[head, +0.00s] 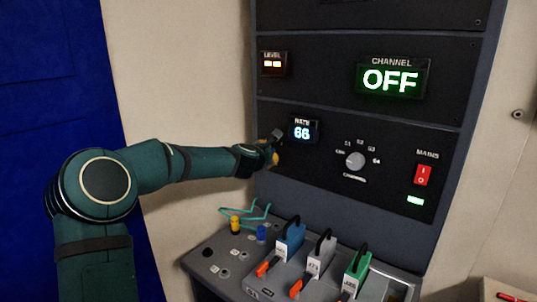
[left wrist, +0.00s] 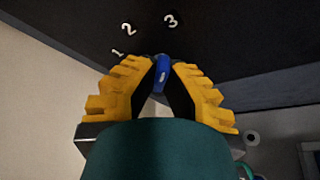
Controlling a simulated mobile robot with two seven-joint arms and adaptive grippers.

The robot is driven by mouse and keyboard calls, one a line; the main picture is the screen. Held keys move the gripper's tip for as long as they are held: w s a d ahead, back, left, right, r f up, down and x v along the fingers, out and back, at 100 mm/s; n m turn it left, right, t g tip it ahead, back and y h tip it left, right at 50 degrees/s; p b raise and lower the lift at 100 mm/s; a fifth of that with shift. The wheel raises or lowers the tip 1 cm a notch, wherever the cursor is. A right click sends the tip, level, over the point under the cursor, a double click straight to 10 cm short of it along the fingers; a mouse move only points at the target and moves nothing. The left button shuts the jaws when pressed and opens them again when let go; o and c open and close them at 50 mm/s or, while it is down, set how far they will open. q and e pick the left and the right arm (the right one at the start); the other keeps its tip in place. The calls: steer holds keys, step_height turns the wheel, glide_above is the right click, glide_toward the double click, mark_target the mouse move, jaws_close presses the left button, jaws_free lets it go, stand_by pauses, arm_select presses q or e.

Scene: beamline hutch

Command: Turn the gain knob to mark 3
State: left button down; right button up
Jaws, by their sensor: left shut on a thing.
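My left gripper (head: 273,149) is at the left edge of the lower black panel in the head view, where it hides the knob. In the left wrist view, its yellow-padded fingers (left wrist: 161,85) are shut on the blue gain knob (left wrist: 161,69). A short white line shows on the knob. Mark 1 (left wrist: 117,52), mark 2 (left wrist: 128,29) and mark 3 (left wrist: 171,20) show on the panel around it. Mark 3 is almost straight above the knob in that picture. I cannot tell exactly which mark the line points to. My right gripper is in neither view.
The channel display (head: 391,80) reads OFF. Below, several coloured handled modules, including a blue one (head: 290,243), stand on a shelf.

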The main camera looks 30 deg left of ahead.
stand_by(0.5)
arm_select(q)
steer(key=c, duration=1.1)
jaws_free()
steer(key=shift+o, duration=0.2)
steer(key=v, duration=1.2)
steer(key=shift+f, duration=0.1)
steer(key=shift+f, duration=0.1)
